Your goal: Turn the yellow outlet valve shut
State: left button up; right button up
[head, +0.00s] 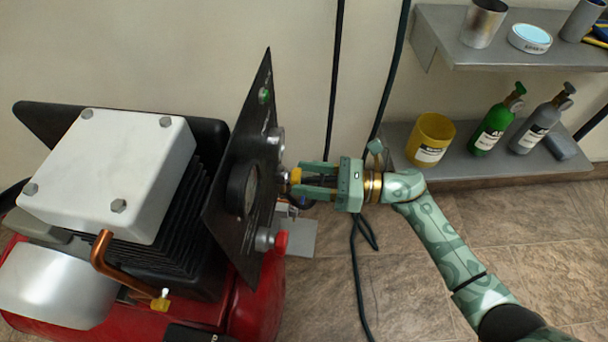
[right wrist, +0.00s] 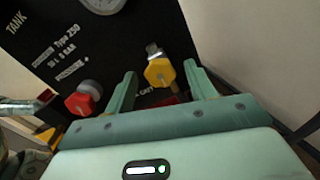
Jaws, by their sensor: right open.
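The yellow outlet valve (head: 295,175) is a small knob on the right-hand face of the upright black panel (head: 259,120). In the right wrist view the yellow valve (right wrist: 160,72) is a faceted knob on a metal stem. My right gripper (head: 299,181) reaches in from the right with its fingers pointing at the panel. The right wrist view shows the gripper (right wrist: 161,80) open, with the yellow valve between its two fingertips and gaps on both sides. I cannot tell how far the fingers overlap the knob.
A red knob (head: 281,243) sits lower on the panel; it shows left of the gripper in the right wrist view (right wrist: 79,103). A round gauge (head: 241,190) is beside it. Shelves with a yellow can (head: 431,138) and bottles stand right. Dark cables hang behind my right gripper.

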jog(key=shift+w+a, duration=0.1)
jog(key=shift+a, duration=0.55)
jog(key=c, duration=1)
